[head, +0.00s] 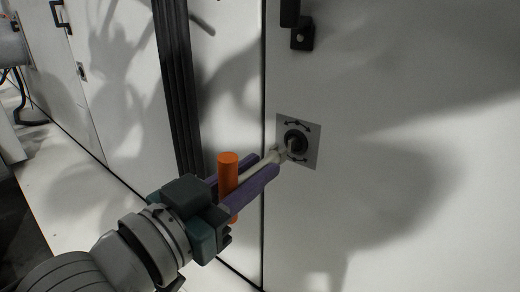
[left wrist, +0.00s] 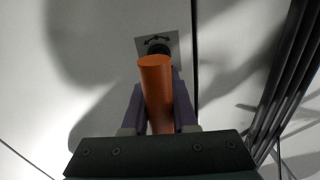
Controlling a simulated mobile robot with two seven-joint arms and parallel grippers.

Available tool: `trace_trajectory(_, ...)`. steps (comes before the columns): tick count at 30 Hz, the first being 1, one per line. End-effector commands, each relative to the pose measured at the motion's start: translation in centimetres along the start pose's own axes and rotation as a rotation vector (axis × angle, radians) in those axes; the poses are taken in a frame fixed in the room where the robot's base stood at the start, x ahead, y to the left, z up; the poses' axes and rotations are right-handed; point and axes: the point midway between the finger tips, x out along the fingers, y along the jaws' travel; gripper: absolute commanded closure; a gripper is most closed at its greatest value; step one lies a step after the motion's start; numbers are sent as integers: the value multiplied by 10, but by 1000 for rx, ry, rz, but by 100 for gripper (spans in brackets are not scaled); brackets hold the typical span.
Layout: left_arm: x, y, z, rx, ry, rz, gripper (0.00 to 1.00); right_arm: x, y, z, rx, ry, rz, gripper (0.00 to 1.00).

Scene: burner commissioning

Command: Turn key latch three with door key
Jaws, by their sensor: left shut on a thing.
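The door key has an orange crossbar handle (head: 228,174) and a pale shaft (head: 262,165). My left gripper (head: 245,178) is shut on the key, its purple fingers on either side of it. The key latch (head: 296,142) is a black round lock on a grey plate with curved arrows, set in a white cabinet door. The shaft's tip is at the latch; I cannot tell how deep it sits. In the left wrist view the orange handle (left wrist: 156,90) hides the shaft and part of the latch plate (left wrist: 172,42). My right gripper is not in view.
The white door (head: 400,120) fills the right side, with a black bracket (head: 302,36) above the latch. A dark vertical channel (head: 177,90) runs left of the door seam. Another white panel with a handle (head: 60,16) stands at far left.

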Motion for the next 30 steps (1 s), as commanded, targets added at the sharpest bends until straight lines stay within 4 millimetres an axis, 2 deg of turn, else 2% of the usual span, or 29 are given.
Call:
trace_trajectory(4,-8,-1,-2,0,-1,-1,100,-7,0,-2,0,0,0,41)
trace_trajectory(18,-56,-1,-2,0,0,0,100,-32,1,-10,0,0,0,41)
trace_trajectory(30,-60,-1,-1,0,1,0,100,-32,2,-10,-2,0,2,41)
